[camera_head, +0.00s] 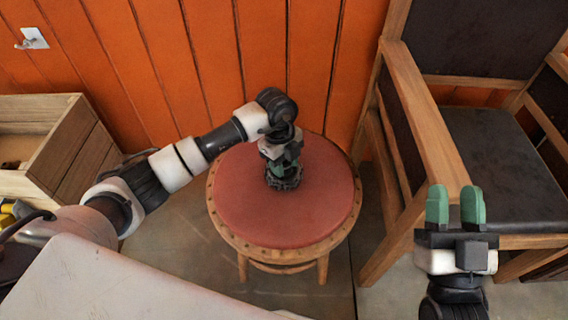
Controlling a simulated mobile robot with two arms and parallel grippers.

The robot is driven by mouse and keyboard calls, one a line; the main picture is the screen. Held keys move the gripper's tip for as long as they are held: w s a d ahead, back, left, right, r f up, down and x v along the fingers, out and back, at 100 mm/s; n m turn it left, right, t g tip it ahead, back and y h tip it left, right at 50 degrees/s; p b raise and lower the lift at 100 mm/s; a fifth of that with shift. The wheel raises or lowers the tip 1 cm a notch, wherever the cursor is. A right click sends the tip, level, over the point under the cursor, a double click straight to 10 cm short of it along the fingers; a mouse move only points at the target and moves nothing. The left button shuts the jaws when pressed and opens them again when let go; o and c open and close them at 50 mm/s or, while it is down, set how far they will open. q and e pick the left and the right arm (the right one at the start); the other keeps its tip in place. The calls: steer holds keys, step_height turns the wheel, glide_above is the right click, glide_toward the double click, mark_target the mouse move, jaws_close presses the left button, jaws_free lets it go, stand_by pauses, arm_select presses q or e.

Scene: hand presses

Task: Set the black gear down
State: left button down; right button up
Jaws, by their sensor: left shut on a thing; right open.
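The black gear (284,184) is at the middle of a round stool with a red padded top (325,205). My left gripper (284,170) reaches in from the left, points down over the stool and is shut on the gear. I cannot tell whether the gear touches the cushion. My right gripper (456,207) is at the lower right, open and empty, with its two green fingers apart.
A wooden armchair with a dark seat (490,160) stands to the right of the stool. A wooden crate (60,150) is at the left. A pale surface (130,285) fills the lower left. An orange plank wall (180,60) with a hook (32,39) is behind. The cushion around the gear is clear.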

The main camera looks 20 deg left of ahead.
stand_by(0.3)
arm_select(q)
steer(key=c, duration=0.7)
jaws_free()
steer(key=shift+f, duration=0.1)
steer(key=shift+o, duration=0.2)
